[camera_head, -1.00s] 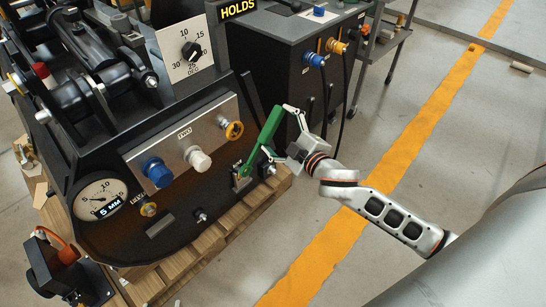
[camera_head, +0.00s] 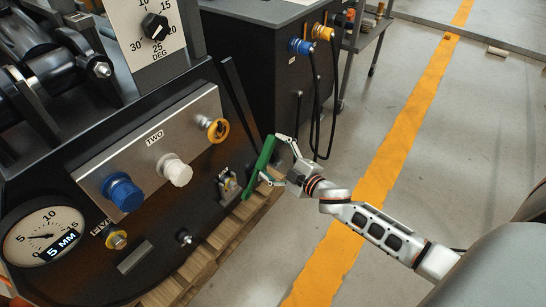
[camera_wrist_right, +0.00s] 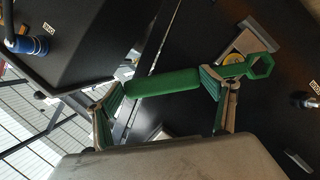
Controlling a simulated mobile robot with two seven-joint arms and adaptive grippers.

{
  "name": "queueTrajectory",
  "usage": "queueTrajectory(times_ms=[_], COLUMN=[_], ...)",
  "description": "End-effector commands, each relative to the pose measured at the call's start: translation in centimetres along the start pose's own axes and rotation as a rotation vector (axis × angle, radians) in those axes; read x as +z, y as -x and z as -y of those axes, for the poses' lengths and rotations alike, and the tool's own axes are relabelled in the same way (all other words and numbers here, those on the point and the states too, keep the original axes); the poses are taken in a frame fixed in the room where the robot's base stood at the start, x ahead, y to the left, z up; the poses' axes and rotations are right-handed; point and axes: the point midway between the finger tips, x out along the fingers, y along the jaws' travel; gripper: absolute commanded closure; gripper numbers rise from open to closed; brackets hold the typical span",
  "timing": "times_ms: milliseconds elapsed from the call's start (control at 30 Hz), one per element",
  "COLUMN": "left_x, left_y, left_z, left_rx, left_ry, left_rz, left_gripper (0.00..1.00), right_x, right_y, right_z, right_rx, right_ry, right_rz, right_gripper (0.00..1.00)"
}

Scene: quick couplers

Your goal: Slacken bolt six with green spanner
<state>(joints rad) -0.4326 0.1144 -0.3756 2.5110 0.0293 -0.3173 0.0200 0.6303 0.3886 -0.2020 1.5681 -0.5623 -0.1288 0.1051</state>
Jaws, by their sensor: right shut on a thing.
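My right gripper (camera_head: 266,161) is shut on the green spanner (camera_head: 261,165), holding it at the right edge of the black machine panel. In the right wrist view the spanner (camera_wrist_right: 165,82) lies across between the fingers (camera_wrist_right: 165,100), and its ring end (camera_wrist_right: 262,65) sticks out to the right, empty. A small grey bracket with a yellowish fitting (camera_head: 229,185) is just left of the spanner's lower end. The ring appears clear of it. Another bolt (camera_head: 184,237) stands lower on the panel. I cannot read which is bolt six. My left gripper is not in view.
A silver plate marked TWO carries a blue knob (camera_head: 122,192), a white knob (camera_head: 176,170) and a yellow ring (camera_head: 217,130). A gauge (camera_head: 43,236) is at lower left. A black cabinet with hanging cables (camera_head: 265,75) stands behind.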

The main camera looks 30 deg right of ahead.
Motion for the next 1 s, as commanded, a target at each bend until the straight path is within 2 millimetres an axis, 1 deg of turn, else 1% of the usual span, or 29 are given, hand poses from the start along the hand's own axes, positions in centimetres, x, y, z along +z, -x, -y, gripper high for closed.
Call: queueTrajectory(times_ms=[167, 667, 1000], left_x=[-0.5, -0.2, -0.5], left_y=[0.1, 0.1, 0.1], left_z=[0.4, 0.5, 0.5], left_rx=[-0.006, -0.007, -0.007], left_ry=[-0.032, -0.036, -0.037], left_rz=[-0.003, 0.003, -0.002], left_gripper=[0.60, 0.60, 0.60], right_x=[-0.2, -1.4, -1.4], right_y=[0.0, -4.1, -3.9], right_z=[-0.3, 0.0, -0.1], right_rx=[0.003, 0.000, 0.000], right_ry=[-0.003, -0.002, -0.002], right_rz=[-0.003, -0.001, -0.001], right_gripper=[0.71, 0.71, 0.71])
